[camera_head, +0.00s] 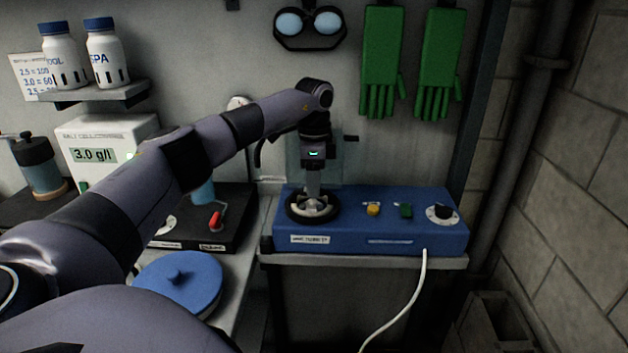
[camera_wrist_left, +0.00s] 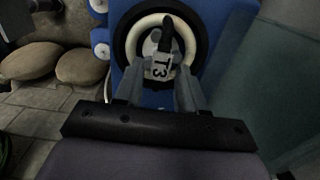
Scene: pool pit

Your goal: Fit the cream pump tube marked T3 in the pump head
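The pump head (camera_head: 293,211) is a black ring on top of the blue pump unit. It also shows in the left wrist view (camera_wrist_left: 199,31). The cream tube (camera_wrist_left: 133,40) curves as a loop inside the black ring. My right gripper is in neither view.
The blue pump unit (camera_head: 345,228) stands on a bench and carries a yellow button (camera_head: 373,209), a green switch (camera_head: 405,211) and a black knob (camera_head: 442,212). A white cable (camera_head: 411,295) hangs in front. A blue lid (camera_head: 180,281) lies left. Green gloves (camera_head: 382,60) hang behind.

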